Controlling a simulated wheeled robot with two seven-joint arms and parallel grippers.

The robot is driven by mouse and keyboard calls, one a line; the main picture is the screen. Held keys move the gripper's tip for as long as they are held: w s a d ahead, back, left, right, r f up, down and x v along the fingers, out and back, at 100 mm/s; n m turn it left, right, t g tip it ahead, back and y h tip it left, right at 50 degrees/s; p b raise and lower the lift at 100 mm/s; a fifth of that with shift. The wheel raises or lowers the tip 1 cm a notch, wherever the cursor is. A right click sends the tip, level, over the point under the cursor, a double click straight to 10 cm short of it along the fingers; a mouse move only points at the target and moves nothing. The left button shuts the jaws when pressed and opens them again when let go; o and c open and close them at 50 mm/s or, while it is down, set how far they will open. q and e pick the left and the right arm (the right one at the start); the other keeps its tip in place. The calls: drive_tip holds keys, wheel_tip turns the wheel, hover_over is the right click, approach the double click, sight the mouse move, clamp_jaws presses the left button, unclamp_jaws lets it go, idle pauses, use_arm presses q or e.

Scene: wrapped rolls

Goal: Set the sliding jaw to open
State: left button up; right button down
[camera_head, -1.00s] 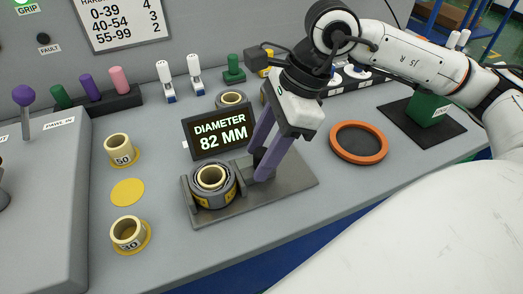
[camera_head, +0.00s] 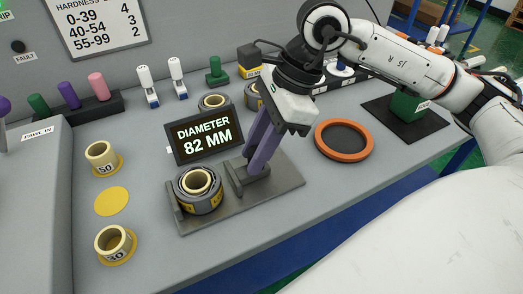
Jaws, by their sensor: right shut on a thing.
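The measuring fixture (camera_head: 270,196) is a flat grey plate with a fixed upright plate (camera_head: 173,207) at its left end. A grey and yellow wrapped roll (camera_head: 203,194) with a cream core stands beside that upright. The sliding jaw (camera_head: 236,180) is a dark grey block to the right of the roll, with a gap between them. My right gripper (camera_head: 257,164) points down with its purple fingers shut on the jaw's raised part, which they partly hide. The display (camera_head: 204,136) behind reads "DIAMETER 82 MM". My left gripper is out of view.
Two cream cores (camera_head: 102,158) (camera_head: 115,243) stand at the left near a yellow disc (camera_head: 112,201). An orange ring (camera_head: 343,140) lies to the right. More wrapped rolls (camera_head: 214,105) are behind the display. The bench front is clear.

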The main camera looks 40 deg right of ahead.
drive_tip(key=c, duration=1.5)
unclamp_jaws()
drive_tip(key=shift+d, duration=0.25)
drive_tip(key=shift+o, duration=0.2)
drive_tip(key=shift+r, duration=0.15)
drive_tip(key=v, duration=1)
drive_tip(key=shift+p, duration=0.35)
